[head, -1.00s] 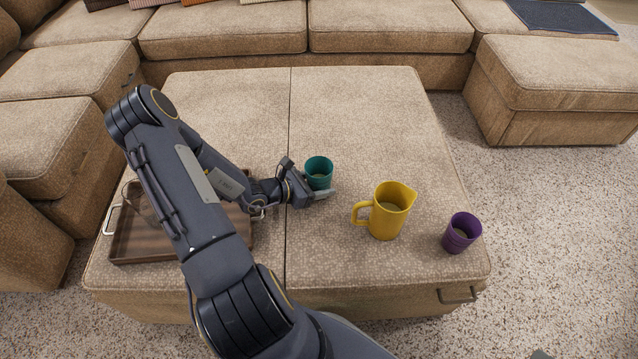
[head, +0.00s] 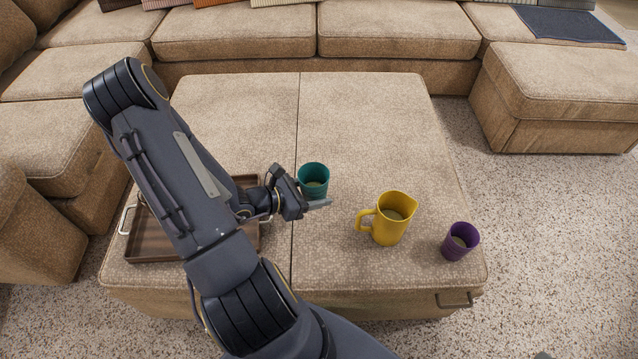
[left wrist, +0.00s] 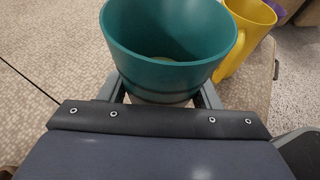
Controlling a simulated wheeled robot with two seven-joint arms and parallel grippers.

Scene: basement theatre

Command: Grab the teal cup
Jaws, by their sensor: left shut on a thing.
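The teal cup (head: 313,178) is upright over the middle of the beige ottoman (head: 365,120). My left gripper (head: 318,199) is shut on the cup. In the left wrist view the cup (left wrist: 168,50) fills the top middle, with the fingers of my left gripper (left wrist: 160,92) on both sides of its lower part. The cup is open at the top, and something pale shows inside it. I cannot tell whether its base touches the ottoman. My right gripper is not in view.
A yellow pitcher (head: 388,220) and a purple cup (head: 460,241) stand to the right on the ottoman. A wooden tray (head: 150,244) lies at left, partly hidden by my left arm. The ottoman's back is clear. A sofa (head: 400,32) borders the back and left.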

